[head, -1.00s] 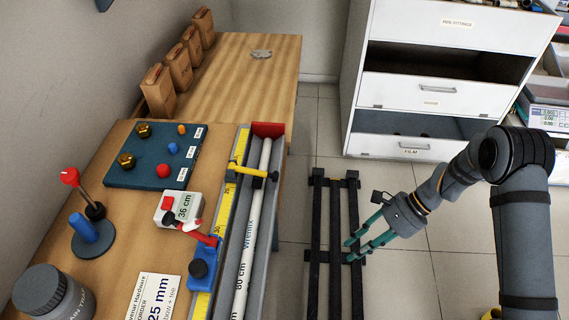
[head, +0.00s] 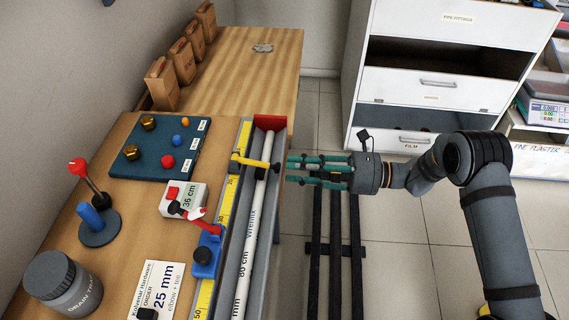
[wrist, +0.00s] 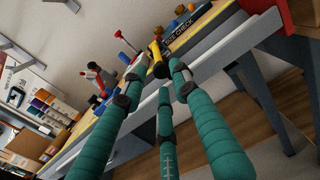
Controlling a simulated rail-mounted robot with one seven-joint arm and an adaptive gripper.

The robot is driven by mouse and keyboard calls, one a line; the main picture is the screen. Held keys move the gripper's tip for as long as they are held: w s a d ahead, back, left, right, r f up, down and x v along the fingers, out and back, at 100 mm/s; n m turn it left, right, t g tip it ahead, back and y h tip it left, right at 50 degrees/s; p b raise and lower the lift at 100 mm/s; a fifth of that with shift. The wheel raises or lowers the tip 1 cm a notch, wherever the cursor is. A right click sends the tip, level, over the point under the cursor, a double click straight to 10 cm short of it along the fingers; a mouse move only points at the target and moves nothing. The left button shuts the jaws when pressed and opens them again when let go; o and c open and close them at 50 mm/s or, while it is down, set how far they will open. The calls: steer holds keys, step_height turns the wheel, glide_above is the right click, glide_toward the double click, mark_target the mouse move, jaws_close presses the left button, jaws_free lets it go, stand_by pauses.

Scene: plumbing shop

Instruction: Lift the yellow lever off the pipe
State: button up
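The yellow lever (head: 250,160) lies across the white pipe (head: 247,225) near the far end of the grey trough, with its black end pointing right. My gripper (head: 289,168) has teal fingers pointing left at the lever's black end, with a small gap in the head view. In the wrist view the lever (wrist: 157,56) shows just beyond and between the spread fingertips (wrist: 160,82). The fingers are apart and hold nothing. Whether any fingertip touches the lever cannot be told.
A red end stop (head: 269,123) closes the trough's far end. A blue clamp with a red lever (head: 208,250) sits nearer along the yellow ruler. A grey display box (head: 183,199) and a blue board (head: 160,150) lie left. Black floor rails (head: 336,240) run below my gripper.

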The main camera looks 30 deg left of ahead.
steer(key=x, duration=0.3)
steer(key=shift+s+a, duration=0.15)
steer(key=shift+c, duration=0.6)
jaws_close()
